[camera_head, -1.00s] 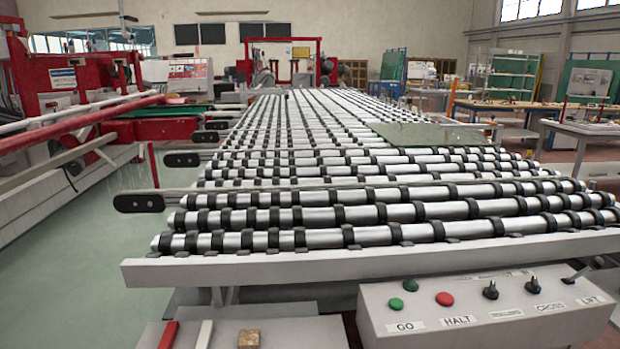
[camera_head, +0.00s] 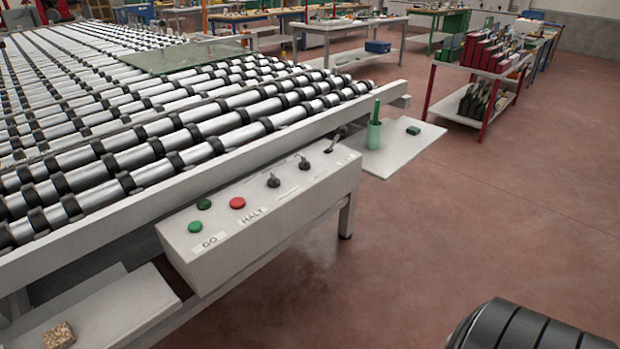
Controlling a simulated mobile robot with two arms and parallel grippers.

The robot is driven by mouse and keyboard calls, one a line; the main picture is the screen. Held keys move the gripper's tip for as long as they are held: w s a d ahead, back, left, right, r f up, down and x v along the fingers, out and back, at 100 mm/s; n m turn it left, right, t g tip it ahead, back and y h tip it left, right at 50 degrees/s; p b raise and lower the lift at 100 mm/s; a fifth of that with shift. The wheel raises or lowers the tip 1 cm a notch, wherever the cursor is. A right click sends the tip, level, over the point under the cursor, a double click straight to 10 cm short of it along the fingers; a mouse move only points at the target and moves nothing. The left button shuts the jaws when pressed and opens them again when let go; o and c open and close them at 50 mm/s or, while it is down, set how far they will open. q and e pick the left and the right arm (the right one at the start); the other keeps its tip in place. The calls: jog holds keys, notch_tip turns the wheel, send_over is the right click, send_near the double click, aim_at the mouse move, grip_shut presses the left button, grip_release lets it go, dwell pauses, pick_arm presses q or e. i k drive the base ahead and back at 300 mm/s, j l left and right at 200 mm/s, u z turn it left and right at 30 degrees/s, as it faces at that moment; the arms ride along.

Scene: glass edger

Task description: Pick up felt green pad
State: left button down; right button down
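A small dark green pad (camera_head: 413,130) lies flat on a light grey side shelf (camera_head: 398,150) at the right end of the roller table. It stands apart from a green cup (camera_head: 374,135) holding an upright green stick (camera_head: 376,109) on the same shelf. Whether the pad is felt is too small to tell. Neither of my grippers is in view. A black ridged part at the lower right edge seems to be part of my own arm.
The roller conveyor (camera_head: 150,150) fills the left, with a glass sheet (camera_head: 183,56) on it. A control box (camera_head: 262,215) with buttons and knobs juts from its front edge. A lower-left shelf holds a brown block (camera_head: 59,335). Red floor (camera_head: 470,215) is clear at right, before a red-legged cart (camera_head: 478,95).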

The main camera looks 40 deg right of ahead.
aim_at(412, 130)
jog(key=z, duration=2)
jog(key=i+l+u, duration=0.2)
jog(key=i, duration=0.25)
